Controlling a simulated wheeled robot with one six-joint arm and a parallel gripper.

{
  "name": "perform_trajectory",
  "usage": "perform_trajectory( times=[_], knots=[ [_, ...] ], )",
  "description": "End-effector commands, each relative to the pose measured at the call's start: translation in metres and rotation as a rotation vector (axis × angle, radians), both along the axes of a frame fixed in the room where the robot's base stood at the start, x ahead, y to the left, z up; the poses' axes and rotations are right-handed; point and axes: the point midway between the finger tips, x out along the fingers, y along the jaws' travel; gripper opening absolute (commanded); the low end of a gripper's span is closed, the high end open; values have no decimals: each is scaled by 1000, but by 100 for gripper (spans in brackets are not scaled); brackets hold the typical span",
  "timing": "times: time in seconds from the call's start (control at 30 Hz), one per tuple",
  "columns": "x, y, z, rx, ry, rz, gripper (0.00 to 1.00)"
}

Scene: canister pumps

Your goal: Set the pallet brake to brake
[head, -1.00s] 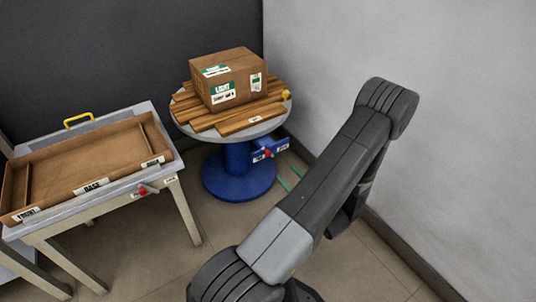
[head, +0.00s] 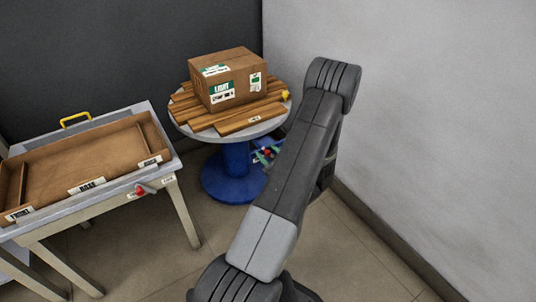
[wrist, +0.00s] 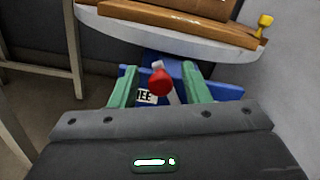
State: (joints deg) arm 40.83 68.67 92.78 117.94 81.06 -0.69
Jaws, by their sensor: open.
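The pallet brake is a lever with a red knob (wrist: 160,82) on a blue panel (wrist: 228,92) below the round pallet table (wrist: 180,37). In the wrist view the knob stands between the two green fingers of my gripper (wrist: 161,80), which are open on either side of it with gaps. A label ending in "EE" shows left of the lever; any label on the right is hidden behind the right finger.
A carton (head: 228,80) sits on wooden slats (head: 250,118) on the pallet. A yellow knob (head: 285,95) stands at the pallet's rim. A table with a wooden tray (head: 75,189) and another red-knobbed lever (head: 140,191) is at left. A grey wall (head: 430,120) is close on the right.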

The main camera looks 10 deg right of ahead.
Motion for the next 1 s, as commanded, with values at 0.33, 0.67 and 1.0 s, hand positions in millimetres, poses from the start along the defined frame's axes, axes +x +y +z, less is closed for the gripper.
perform_trajectory(
  times=[0.33,0.67,1.0],
  knots=[
    [0,0,0,0,0,0,3],
    [0,-1,1,12,4,0,0],
    [3,-10,8,165,60,0,0]
  ],
)
